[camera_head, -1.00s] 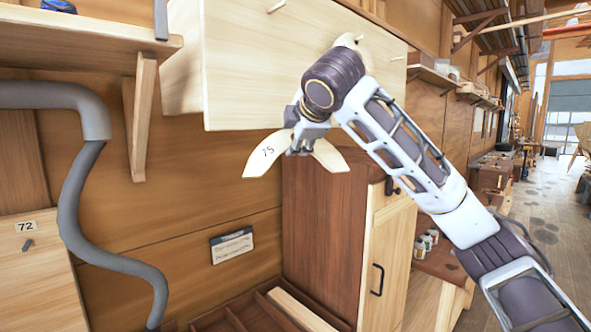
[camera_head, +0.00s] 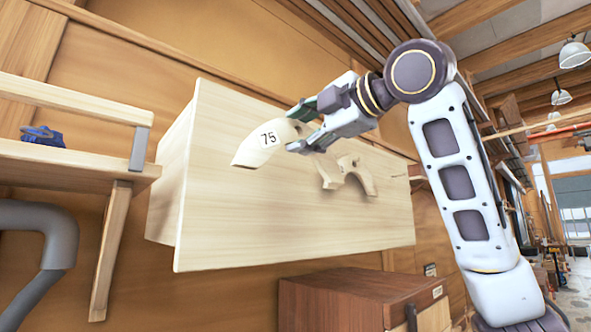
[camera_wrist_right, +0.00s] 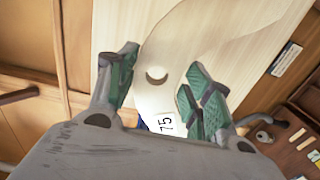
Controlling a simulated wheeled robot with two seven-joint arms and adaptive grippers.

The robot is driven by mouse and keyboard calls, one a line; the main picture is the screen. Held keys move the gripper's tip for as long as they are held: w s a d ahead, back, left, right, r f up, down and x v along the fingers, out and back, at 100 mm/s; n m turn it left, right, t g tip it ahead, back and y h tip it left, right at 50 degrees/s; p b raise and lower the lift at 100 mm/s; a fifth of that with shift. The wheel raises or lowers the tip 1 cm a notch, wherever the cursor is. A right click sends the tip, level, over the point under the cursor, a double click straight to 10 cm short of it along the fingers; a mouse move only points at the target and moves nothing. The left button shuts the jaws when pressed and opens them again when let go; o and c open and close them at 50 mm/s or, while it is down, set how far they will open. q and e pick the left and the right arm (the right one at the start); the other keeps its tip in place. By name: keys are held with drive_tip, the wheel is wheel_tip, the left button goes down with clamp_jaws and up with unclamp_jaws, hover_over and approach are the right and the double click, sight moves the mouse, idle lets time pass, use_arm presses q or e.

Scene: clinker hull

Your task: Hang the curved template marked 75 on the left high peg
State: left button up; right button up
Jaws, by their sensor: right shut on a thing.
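The curved template marked 75 (camera_head: 262,143) is pale wood and arches in front of the left part of a light peg board (camera_head: 225,228). My right gripper (camera_head: 300,128) is shut on its right part. In the right wrist view the template (camera_wrist_right: 155,97) lies between the green-padded fingers (camera_wrist_right: 163,72), with a dark crescent-like hole in it. The left high peg cannot be made out; the template and gripper cover part of the board. I cannot tell whether the template touches the board. My left gripper is not in view.
Another curved template (camera_head: 364,178) hangs on the board, right of and below the gripper. A wooden shelf (camera_head: 70,105) with a blue item (camera_head: 42,136) stands left of the board. A grey hose (camera_head: 45,240) and a brown cabinet (camera_head: 350,295) are lower down.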

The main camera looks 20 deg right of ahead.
drive_tip(key=shift+s+d+r, duration=0.1)
drive_tip(key=shift+s+r, duration=0.6)
drive_tip(key=shift+r, duration=0.3)
drive_tip(key=shift+s+r, duration=0.25)
drive_tip(key=shift+w, duration=0.25)
drive_tip(key=shift+a+f+p+x, duration=0.1)
drive_tip(key=shift+f+x, duration=0.05)
drive_tip(key=shift+x, duration=1.5)
drive_tip(key=shift+a+f+p+x, duration=0.1)
drive_tip(key=shift+f+x, duration=0.05)
drive_tip(key=shift+x, duration=1.45)
drive_tip(key=shift+a+f+p+x, duration=0.1)
drive_tip(key=shift+f+x, duration=0.05)
drive_tip(key=shift+x, duration=1.5)
drive_tip(key=o, duration=1.2)
